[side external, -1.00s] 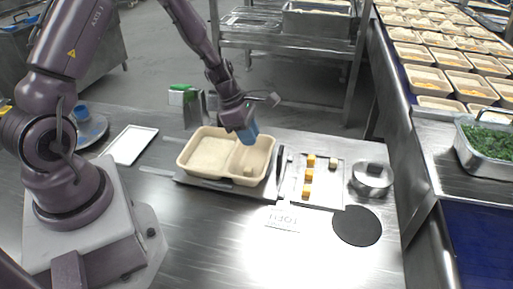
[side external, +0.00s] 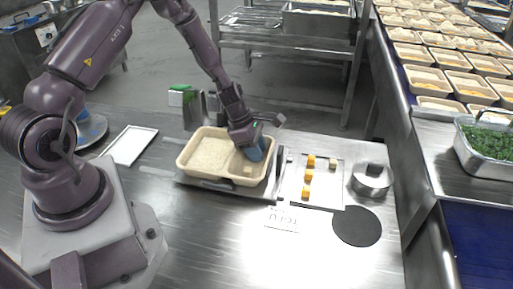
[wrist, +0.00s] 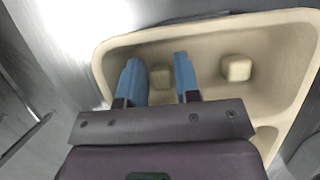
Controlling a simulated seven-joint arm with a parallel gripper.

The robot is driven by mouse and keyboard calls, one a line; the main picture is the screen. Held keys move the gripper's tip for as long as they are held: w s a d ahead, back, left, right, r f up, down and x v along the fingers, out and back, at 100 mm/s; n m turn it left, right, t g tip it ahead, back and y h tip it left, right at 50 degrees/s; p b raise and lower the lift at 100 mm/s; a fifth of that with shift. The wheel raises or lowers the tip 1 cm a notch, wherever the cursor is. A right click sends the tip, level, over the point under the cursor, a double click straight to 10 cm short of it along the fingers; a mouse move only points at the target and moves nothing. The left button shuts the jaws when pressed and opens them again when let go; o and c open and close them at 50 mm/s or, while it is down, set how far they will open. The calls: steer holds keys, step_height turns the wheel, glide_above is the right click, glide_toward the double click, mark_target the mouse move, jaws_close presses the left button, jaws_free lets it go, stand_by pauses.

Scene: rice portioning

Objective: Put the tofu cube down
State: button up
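A pale tofu cube (wrist: 161,77) sits between the two blue fingers of my gripper (wrist: 158,70) in the wrist view, filling the gap between them. My gripper also shows in the side view (side external: 255,150), lowered into the right compartment of the beige tray (side external: 183,160). The fingers hide the held cube there, and I cannot tell whether its underside touches the floor. Another pale cube (wrist: 236,68) lies apart in the same compartment, right of the fingers in the wrist view.
To the right, a flat tray (side external: 322,192) carries several orange cubes (side external: 309,176) and one pale cube (side external: 333,162). A metal container (side external: 371,182) and a black disc (side external: 357,226) stand beyond it.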

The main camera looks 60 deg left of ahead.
steer(key=shift+o, duration=1.1)
steer(key=s+d+r+m, duration=0.2)
steer(key=r+m, duration=0.2)
steer(key=r, duration=0.6)
steer(key=s+d+r+m, duration=0.1)
steer(key=r+m, duration=0.2)
steer(key=r, duration=0.6)
steer(key=s+d+r+m+t+y, duration=0.1)
steer(key=s+d+r+m, duration=0.1)
steer(key=s+r+m, duration=0.4)
steer(key=s+d+r+m+t+y, duration=0.1)
steer(key=s+d+r+m+y, duration=0.1)
steer(key=s+r+m, duration=0.5)
steer(key=s+d+m, duration=0.1)
steer(key=s+m, duration=0.4)
steer(key=m, duration=0.2)
steer(key=shift+s+d+r, duration=0.2)
steer(key=shift+s+d, duration=0.05)
steer(key=shift+d, duration=0.05)
